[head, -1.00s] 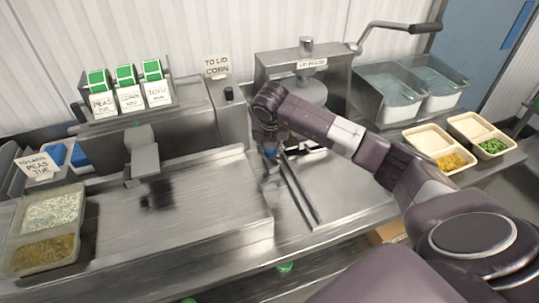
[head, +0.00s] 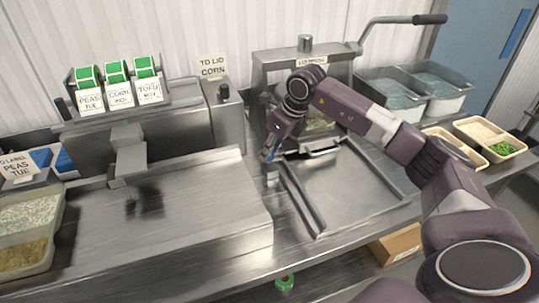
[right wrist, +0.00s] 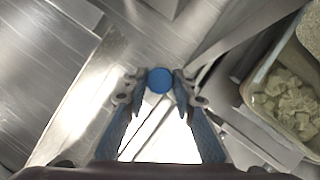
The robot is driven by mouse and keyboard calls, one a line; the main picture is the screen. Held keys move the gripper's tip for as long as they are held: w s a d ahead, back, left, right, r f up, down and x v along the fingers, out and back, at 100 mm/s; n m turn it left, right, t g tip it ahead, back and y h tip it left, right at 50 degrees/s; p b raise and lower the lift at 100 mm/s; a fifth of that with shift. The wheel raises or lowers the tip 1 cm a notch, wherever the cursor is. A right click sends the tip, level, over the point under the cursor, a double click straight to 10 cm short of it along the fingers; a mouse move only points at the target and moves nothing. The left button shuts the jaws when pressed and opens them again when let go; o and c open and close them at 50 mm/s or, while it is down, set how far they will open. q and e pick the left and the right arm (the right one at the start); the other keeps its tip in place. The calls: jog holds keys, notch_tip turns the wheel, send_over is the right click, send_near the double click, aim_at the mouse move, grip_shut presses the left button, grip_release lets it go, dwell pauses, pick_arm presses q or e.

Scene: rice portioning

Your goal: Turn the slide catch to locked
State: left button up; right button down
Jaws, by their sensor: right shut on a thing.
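The slide catch shows as a round blue knob (right wrist: 160,80) in the right wrist view, between my fingertips. My right gripper (right wrist: 159,88) is shut on it, one finger on each side. In the head view my right gripper (head: 268,152) points down at the left end of the slide, in front of the lid press (head: 262,75). There the arm and fingers hide most of the catch, and I cannot tell how far it is turned. My left gripper is not in view.
A food tray (right wrist: 247,92) sits close on the right in the right wrist view. Slide rails (head: 300,198) run forward from the press. Label rolls (head: 117,70) stand at the left. Filled trays (head: 520,147) lie at the right.

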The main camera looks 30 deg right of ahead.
jog(key=shift+d+n+y, duration=0.1)
jog(key=shift+n+y, duration=0.3)
jog(key=shift+n, duration=0.7)
jog(key=c, duration=1.6)
grip_release()
jog(key=v, duration=1.2)
jog(key=shift+w, duration=0.2)
jog(key=shift+r, duration=0.2)
